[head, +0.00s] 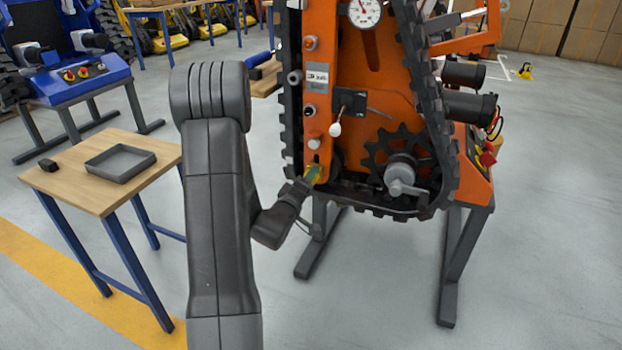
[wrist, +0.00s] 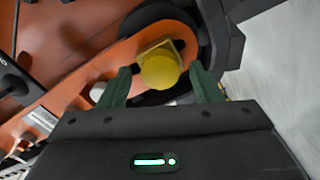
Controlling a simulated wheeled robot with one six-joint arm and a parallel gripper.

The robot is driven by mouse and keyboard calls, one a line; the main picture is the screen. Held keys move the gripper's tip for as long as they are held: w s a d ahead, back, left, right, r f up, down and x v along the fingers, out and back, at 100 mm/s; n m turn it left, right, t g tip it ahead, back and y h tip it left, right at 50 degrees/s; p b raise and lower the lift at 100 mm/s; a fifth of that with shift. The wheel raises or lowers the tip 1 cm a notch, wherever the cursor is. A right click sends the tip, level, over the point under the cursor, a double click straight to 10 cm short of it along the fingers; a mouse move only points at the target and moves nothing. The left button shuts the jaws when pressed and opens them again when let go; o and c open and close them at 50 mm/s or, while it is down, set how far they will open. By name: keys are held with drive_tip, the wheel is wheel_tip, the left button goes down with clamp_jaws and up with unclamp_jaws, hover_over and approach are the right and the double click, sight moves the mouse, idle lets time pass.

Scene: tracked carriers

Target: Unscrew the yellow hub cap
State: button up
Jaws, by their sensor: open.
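The yellow hub cap (wrist: 160,72) sits on the orange side plate of the tracked carrier, with a squarish yellow part behind its round face. In the wrist view it lies just ahead of my open gripper (wrist: 163,82), roughly midway between the two dark green fingers. I cannot tell whether the fingertips reach past its edge; no finger is seen closed on it. In the head view my gripper (head: 306,181) is at the lower left of the orange carrier (head: 365,75), and the cap is mostly hidden there by the gripper.
A black track (head: 448,130) loops around the carrier, close beside my gripper. A sprocket with a grey hub (head: 400,172) is to the right. A white-knobbed lever (head: 335,128) sticks out above. A wooden table (head: 80,187) with a grey tray (head: 120,170) stands left.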

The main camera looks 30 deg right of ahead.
drive_tip(key=m, duration=1)
drive_tip(key=shift+m, duration=0.4)
drive_tip(key=c, duration=0.9)
drive_tip(key=shift+o, duration=0.2)
drive_tip(key=shift+n+p, duration=1.55)
drive_tip(key=shift+n, duration=3.35)
